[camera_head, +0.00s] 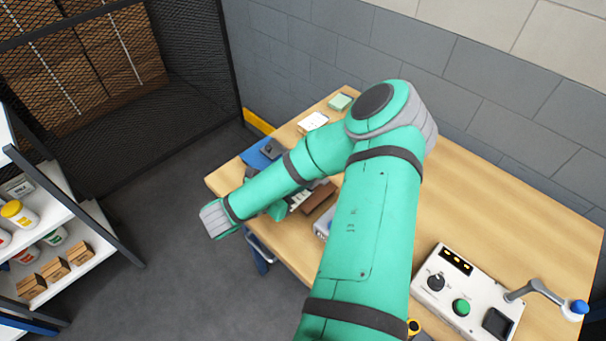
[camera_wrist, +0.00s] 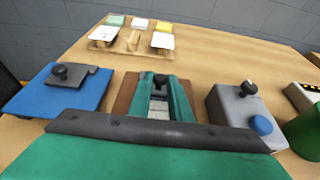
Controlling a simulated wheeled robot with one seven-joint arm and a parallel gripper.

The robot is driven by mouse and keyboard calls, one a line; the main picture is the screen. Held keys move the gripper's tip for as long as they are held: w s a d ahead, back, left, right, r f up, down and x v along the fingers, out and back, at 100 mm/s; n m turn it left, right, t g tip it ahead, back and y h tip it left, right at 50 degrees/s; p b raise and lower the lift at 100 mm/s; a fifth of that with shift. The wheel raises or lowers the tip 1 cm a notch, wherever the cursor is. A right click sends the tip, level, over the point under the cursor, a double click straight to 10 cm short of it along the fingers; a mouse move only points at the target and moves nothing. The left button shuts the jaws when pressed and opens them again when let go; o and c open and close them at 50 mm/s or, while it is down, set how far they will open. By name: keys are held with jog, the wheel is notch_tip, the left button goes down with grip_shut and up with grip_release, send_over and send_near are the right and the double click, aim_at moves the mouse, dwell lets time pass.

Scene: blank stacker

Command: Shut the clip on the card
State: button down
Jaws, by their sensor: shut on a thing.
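My gripper (camera_wrist: 161,88) points away over the table in the wrist view, its two green fingers close on either side of a dark knobbed clip (camera_wrist: 160,79). The clip sits over a brown base (camera_wrist: 124,101). A pale, card-like surface (camera_wrist: 158,113) shows between the fingers below the clip; I cannot tell whether it is the card. How far the clip is closed is hidden by the fingers. In the head view my forearm covers most of this spot, and part of the brown base (camera_head: 320,198) shows beside it.
Left of the gripper lies a blue plate (camera_wrist: 38,92) with a dark knobbed block (camera_wrist: 75,76). Right stands a grey box (camera_wrist: 226,106) with a knob and blue button. A wooden rack (camera_wrist: 128,45) with white cards stands behind. A control panel (camera_head: 452,293) sits at the table's right.

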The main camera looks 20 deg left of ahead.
jog(key=shift+s+a+f+t+h, duration=0.15)
jog(key=shift+f+t+h, duration=0.25)
jog(key=shift+t, duration=0.2)
dwell(0.3)
jog(key=c, duration=1.6)
grip_release()
jog(key=shift+c, duration=0.2)
